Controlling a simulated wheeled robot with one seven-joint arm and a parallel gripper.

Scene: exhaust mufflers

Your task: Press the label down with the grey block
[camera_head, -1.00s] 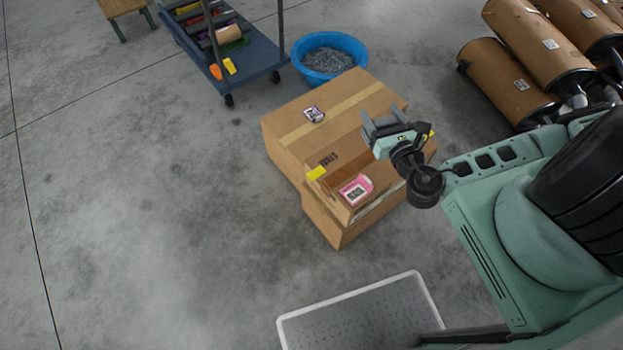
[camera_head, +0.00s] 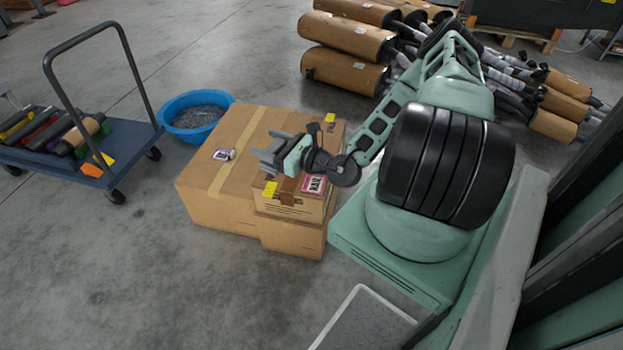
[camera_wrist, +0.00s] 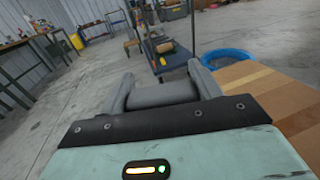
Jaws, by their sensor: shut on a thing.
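My gripper (camera_head: 272,157) is over the cardboard boxes and is shut on a grey block (camera_wrist: 162,94), which lies crosswise between the fingers. The block also shows at the gripper's tip in the head view (camera_head: 266,160). A small white and dark label (camera_head: 223,154) lies on top of the large box (camera_head: 205,190), left of the gripper and apart from it. A pink-edged label (camera_head: 313,184) is on the smaller box in front, below the wrist. Neither label shows clearly in the wrist view. I cannot tell how high the block is above the cardboard.
A blue tub (camera_head: 195,115) stands behind the boxes. A blue trolley (camera_head: 95,170) with coloured rolls is at left. Brown mufflers (camera_head: 345,70) are stacked at the back. The floor at front left is clear.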

